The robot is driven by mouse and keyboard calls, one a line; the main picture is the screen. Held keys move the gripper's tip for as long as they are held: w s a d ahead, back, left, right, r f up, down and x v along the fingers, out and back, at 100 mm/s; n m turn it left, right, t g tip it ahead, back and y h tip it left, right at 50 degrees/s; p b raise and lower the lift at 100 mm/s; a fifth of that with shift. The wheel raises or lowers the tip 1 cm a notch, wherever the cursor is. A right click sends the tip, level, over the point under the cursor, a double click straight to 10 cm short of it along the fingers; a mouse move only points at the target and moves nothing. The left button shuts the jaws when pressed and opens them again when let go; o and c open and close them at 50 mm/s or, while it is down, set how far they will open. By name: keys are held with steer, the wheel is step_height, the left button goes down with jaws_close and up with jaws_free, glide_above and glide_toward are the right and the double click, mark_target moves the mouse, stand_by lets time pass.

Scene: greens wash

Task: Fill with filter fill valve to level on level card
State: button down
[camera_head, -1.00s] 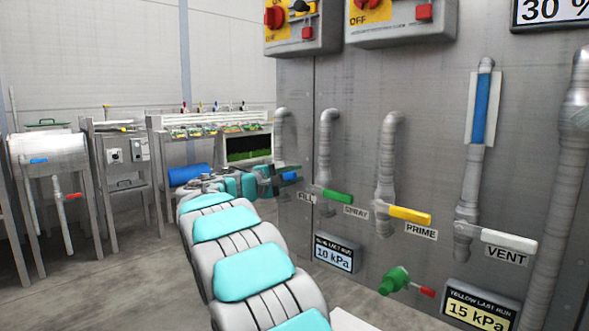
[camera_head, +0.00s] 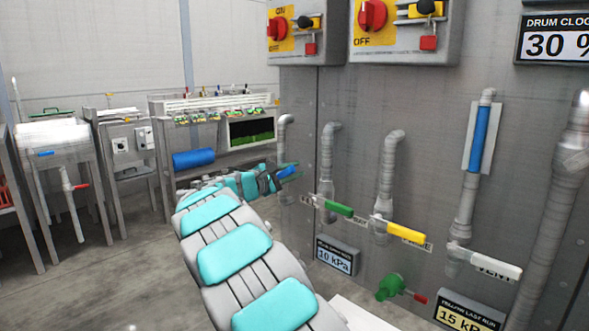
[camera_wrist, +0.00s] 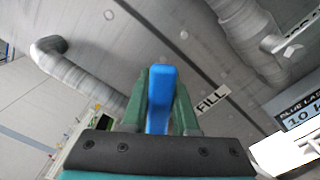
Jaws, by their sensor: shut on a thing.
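The blue handle (camera_head: 288,172) of the fill valve is between the fingers of my gripper (camera_head: 268,182), at the grey panel's left part. In the wrist view my gripper (camera_wrist: 160,104) is shut on this blue handle (camera_wrist: 160,90), beside the FILL label (camera_wrist: 213,99). The valve body is mostly hidden behind the gripper. A blue column in a sight tube (camera_head: 481,138) stands on the panel at right. I cannot make out a card marked as a level card.
Green (camera_head: 340,209), yellow (camera_head: 406,233) and white (camera_head: 497,265) valve handles line the panel right of my gripper. A green valve with red handle (camera_head: 390,287) sits lower. Switch boxes (camera_head: 405,30) hang above. Benches stand at the back left, with open floor before them.

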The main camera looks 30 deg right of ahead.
mark_target(284, 174)
steer(key=c, duration=0.7)
jaws_free()
steer(key=shift+b+v, duration=0.4)
steer(key=shift+v, duration=3.55)
